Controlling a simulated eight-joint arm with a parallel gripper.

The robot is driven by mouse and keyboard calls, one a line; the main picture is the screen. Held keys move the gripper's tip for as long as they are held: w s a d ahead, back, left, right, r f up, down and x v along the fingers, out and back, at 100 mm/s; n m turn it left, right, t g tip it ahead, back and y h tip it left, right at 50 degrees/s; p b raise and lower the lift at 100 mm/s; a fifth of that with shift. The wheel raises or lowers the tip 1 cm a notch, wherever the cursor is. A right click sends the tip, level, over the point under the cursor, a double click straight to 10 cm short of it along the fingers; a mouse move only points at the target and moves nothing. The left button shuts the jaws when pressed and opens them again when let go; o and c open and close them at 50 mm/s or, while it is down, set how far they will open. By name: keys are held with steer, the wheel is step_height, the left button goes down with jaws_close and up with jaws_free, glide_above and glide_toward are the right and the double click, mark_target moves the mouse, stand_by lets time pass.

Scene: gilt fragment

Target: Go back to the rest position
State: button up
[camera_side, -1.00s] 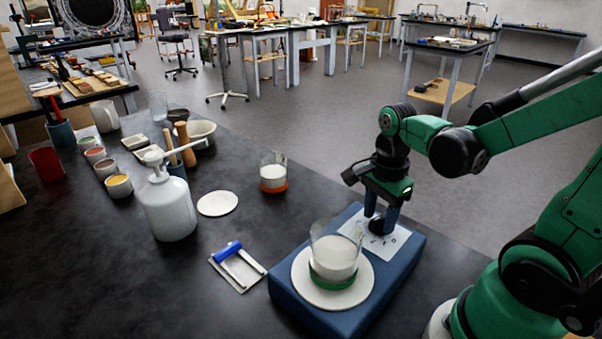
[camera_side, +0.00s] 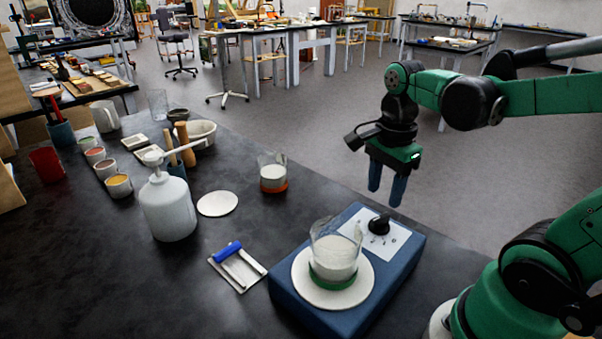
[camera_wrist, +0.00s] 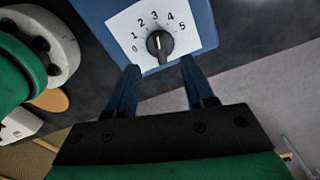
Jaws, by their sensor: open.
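My gripper (camera_side: 387,190) is open and empty, raised above the blue hotplate-like device (camera_side: 395,268) and a little behind its knob end. Its two blue fingers also show in the wrist view (camera_wrist: 158,85), apart, with the black knob (camera_wrist: 159,44) beyond them. The knob sits on a white dial plate marked 0 to 5, and its pointer line is up, between 2 and 3. In the side view the knob (camera_side: 379,224) stands clear of the fingers. A glass beaker with white contents and a green band (camera_side: 334,255) stands on the device's round white plate (camera_side: 303,284).
Several small paint cups are at left. Air around my gripper is clear.

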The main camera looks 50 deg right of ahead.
steer(key=a+n+t, duration=0.1)
steer(key=n, duration=0.2)
steer(key=w+a+n+t, duration=0.1)
steer(key=n, duration=0.2)
steer(key=w+a+n+t, duration=0.1)
steer(key=n, duration=0.3)
steer(key=shift+w+a+h, duration=0.25)
steer(key=shift+a+h, duration=0.05)
steer(key=shift+w+a+r+n+t, duration=0.3)
steer(key=shift+a+n+t, duration=0.4)
steer(key=shift+n, duration=1.15)
steer(key=shift+w+a+r+n+t, duration=0.1)
steer(key=shift+w+a+n+t, duration=0.45)
steer(key=shift+n, duration=1.25)
steer(key=shift+w+a+r+n+t, duration=0.2)
steer(key=shift+a+n+t, duration=0.6)
steer(key=shift+n, duration=1.05)
